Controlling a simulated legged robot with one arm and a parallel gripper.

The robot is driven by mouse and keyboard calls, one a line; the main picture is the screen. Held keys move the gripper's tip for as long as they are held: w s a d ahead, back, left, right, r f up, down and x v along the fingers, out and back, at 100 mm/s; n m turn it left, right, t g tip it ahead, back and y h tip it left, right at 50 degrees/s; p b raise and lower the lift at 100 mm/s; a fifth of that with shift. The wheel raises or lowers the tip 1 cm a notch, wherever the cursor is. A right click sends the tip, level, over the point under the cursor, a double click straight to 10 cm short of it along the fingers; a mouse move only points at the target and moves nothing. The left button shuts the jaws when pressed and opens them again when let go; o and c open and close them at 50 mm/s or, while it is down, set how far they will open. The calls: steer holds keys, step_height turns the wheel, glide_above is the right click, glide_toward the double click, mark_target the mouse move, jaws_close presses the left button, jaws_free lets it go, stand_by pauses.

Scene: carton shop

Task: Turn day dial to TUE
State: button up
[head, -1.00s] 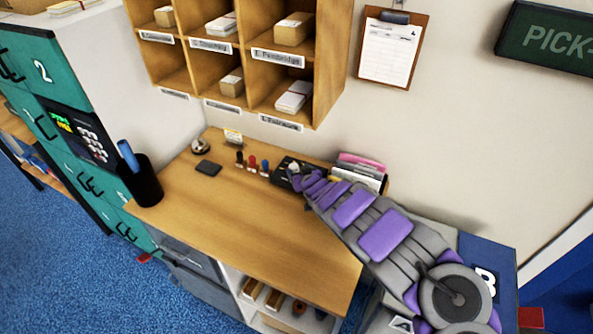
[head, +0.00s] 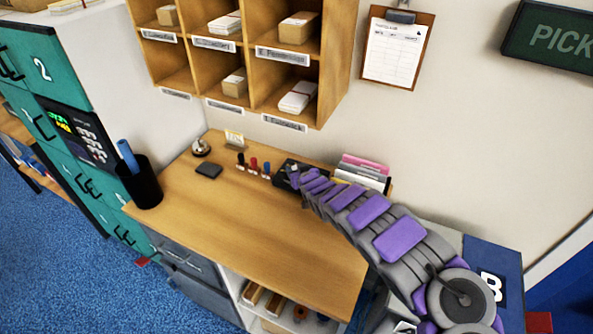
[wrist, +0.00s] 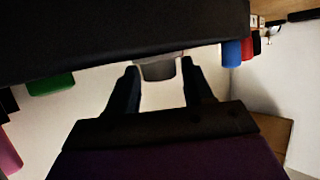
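A black box (head: 284,177) stands at the back of the wooden counter, under the wall. My gripper (head: 296,178) is at this box, with my arm reaching in from the right. In the wrist view the box (wrist: 110,30) fills the top as a dark mass, and a grey round dial (wrist: 160,68) sticks out of it. My gripper's two dark fingers (wrist: 160,85) stand one on each side of the dial and appear to be against it. The dial's markings, pointer and day words do not show in either view.
Red, blue and dark stamps (head: 253,166) stand just left of the box. Pink and white papers (head: 364,168) stand in a holder to the right. A bell (head: 200,148), a dark pad (head: 208,170) and a pen cup (head: 143,185) are further left. The counter's front (head: 265,235) is clear.

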steer(key=shift+s+f, duration=0.1)
steer(key=shift+s, duration=0.05)
steer(key=c, duration=0.7)
steer(key=shift+o, duration=0.2)
